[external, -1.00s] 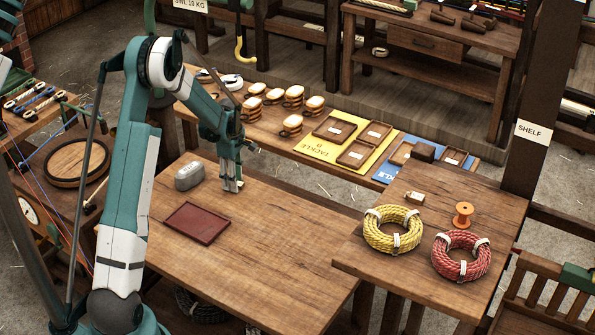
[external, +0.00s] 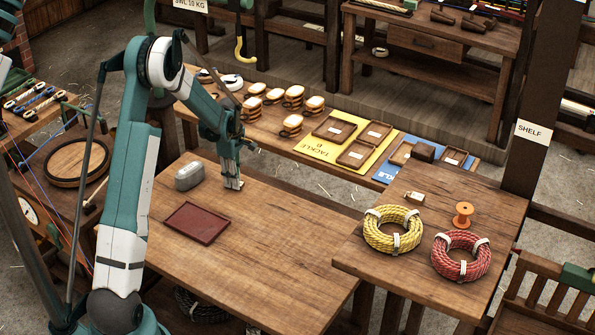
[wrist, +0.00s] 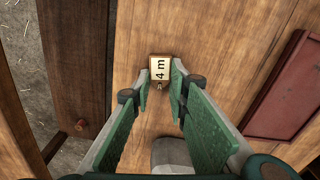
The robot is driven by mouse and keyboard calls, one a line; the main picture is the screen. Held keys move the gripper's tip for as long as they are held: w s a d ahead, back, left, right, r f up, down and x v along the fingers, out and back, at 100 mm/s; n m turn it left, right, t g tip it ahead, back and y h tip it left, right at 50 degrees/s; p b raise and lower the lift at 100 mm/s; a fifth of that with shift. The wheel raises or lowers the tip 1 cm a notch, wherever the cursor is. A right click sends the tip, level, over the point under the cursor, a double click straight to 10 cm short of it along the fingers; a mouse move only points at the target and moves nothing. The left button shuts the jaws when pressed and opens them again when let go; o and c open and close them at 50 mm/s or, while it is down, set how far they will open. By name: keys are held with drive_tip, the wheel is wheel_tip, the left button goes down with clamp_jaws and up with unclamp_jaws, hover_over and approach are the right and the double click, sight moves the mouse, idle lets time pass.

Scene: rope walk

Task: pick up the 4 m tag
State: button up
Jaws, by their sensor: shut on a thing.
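The 4 m tag (wrist: 160,69) is a small wooden block with a pale face marked "4 m" in the wrist view. My gripper (wrist: 159,78) has its fingertips on either side of the tag and is shut on it. In the external view my gripper (external: 233,184) is low at the far part of the front table (external: 270,250). I cannot tell there whether the tag touches the tabletop, as the fingers largely hide it.
A dark red tray (external: 197,222) and a grey case (external: 188,176) lie left of my gripper. Yellow rope (external: 380,238), red rope (external: 478,264), an orange spool (external: 463,214) and another small labelled block (external: 414,198) are on the right table. The front table's middle is clear.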

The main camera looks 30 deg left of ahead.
wheel_tip(320, 180, up, 10)
drive_tip(key=p, duration=0.1)
idle(0.5)
idle(0.5)
